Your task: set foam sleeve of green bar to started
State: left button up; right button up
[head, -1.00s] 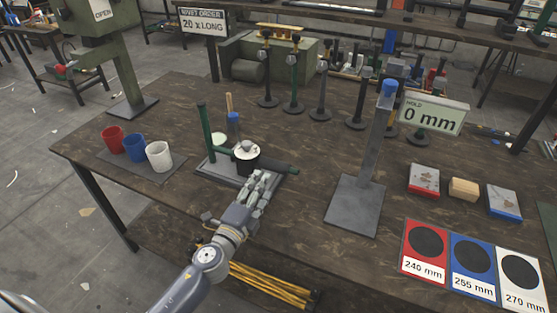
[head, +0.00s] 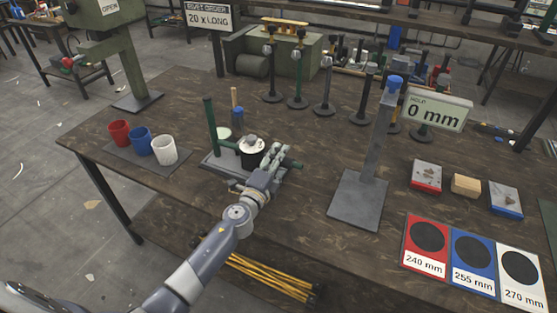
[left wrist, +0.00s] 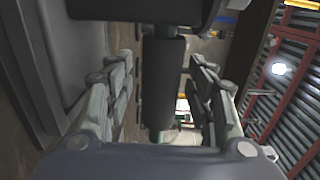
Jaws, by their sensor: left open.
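A green bar (head: 229,145) lies level on a fixture with a grey base plate (head: 214,161), beside an upright green post (head: 210,125). The bar's dark green right end (head: 294,164) shows past my left gripper (head: 273,154). In the left wrist view, a dark cylinder (left wrist: 162,80), seemingly the bar's sleeved end, runs between the two open fingers. A gap shows on each side, so the gripper is around it without clamping. I cannot make out the sleeve's edge or setting. A black cylinder with a white top (head: 251,145) stands close left of the gripper. My right gripper is out of view.
Red (head: 119,132), blue (head: 141,141) and white (head: 164,150) cups stand to the left on a mat. Several black-based posts stand behind. The table between fixture and stand is clear.

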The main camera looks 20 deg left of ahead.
pick_arm(q)
grip_shut()
jog(key=d, duration=0.7)
jog(key=shift+s+d, duration=0.3)
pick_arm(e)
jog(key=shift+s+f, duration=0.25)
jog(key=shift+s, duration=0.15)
pick_arm(q)
grip_release()
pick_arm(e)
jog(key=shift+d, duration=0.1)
pick_arm(q)
jog(key=shift+a, duration=0.1)
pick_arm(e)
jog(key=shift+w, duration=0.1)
pick_arm(q)
jog(key=shift+s, duration=0.1)
jog(key=s, duration=1.1)
jog(key=shift+s+a, duration=0.3)
jog(key=shift+s, duration=0.1)
